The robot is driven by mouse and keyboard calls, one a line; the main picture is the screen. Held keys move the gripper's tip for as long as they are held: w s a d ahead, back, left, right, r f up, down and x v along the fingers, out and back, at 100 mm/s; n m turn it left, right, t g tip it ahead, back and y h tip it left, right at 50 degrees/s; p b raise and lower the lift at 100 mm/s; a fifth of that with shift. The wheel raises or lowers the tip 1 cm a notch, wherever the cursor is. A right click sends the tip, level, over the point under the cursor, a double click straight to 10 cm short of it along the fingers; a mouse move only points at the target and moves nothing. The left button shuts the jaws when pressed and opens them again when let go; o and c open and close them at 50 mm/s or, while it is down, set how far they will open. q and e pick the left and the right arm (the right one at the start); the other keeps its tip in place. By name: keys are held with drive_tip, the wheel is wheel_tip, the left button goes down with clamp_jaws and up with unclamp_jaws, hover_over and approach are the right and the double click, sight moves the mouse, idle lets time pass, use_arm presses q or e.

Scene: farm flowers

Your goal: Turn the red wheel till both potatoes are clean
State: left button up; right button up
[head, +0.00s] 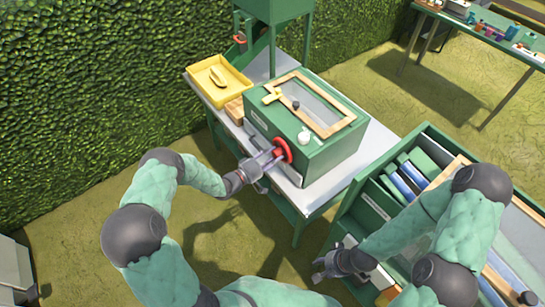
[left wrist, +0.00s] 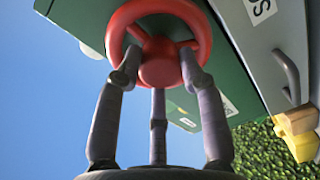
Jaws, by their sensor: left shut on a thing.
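The red wheel (head: 283,150) is on the front side of a green box (head: 340,150) with a wood-framed window lid. My left gripper (head: 268,160) is at the wheel. In the left wrist view the red wheel (left wrist: 160,60) fills the top middle, and the fingers of my left gripper (left wrist: 156,80) are closed on it around its hub and spokes. My right gripper (head: 325,268) hangs low by the green drawer cabinet, apart from the wheel; its finger opening is too small to tell. I cannot make out any potatoes inside the box.
A yellow tray (head: 207,89) with a yellowish item in it stands at the left of the metal-topped table (head: 308,196). A green cabinet (head: 350,213) with filled compartments stands at right. A hedge (head: 90,100) lies behind. Another table (head: 505,40) is far right.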

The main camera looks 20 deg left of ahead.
use_arm(q)
drive_tip(key=o, duration=1.1)
drive_tip(key=shift+f, duration=0.1)
drive_tip(key=shift+o, duration=0.2)
drive_tip(key=v, duration=1.2)
